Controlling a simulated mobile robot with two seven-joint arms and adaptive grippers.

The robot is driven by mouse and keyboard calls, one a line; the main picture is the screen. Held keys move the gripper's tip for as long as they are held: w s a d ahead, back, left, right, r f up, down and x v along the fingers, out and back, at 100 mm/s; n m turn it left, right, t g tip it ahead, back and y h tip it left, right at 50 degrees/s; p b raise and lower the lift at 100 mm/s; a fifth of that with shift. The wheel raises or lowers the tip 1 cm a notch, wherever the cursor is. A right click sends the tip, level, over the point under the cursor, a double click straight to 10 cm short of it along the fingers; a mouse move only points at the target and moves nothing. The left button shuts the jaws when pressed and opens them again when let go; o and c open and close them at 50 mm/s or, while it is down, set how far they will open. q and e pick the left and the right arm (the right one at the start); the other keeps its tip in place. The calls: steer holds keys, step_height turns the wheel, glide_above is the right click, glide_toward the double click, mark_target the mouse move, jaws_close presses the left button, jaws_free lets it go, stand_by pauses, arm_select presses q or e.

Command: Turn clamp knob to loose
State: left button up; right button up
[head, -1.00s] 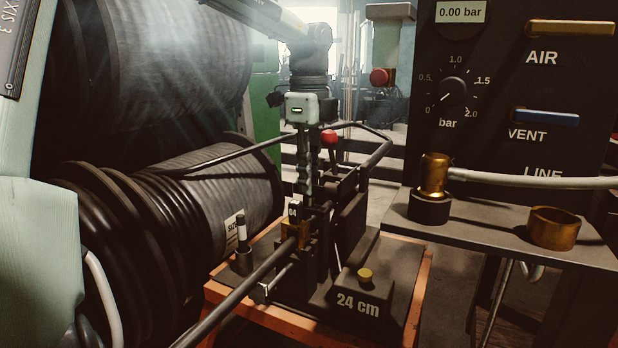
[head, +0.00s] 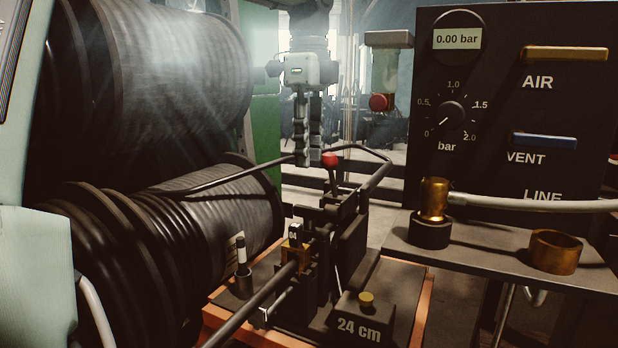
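A small dark piece with a white face marked "04" (head: 294,235) stands on a brass block (head: 296,255) around the hose (head: 255,312) in the head view. I cannot tell for sure whether it is the clamp knob, or how it is set. My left gripper (head: 308,163) hangs above and behind it, fingers pointing down. A narrow gap shows between the fingers, with nothing held. Its tips are beside the red ball-topped lever (head: 330,160) in the picture; contact cannot be judged. My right gripper is not in view.
Big hose reels (head: 170,80) fill the left. On the right are a pressure panel (head: 480,110) and a shelf (head: 490,245) with brass fittings. A dark rail bends around behind the crimper.

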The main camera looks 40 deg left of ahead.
arm_select(q)
step_height(320, 180, up, 2)
steer(key=shift+r, duration=0.2)
steer(key=shift+f, duration=0.1)
stand_by(0.5)
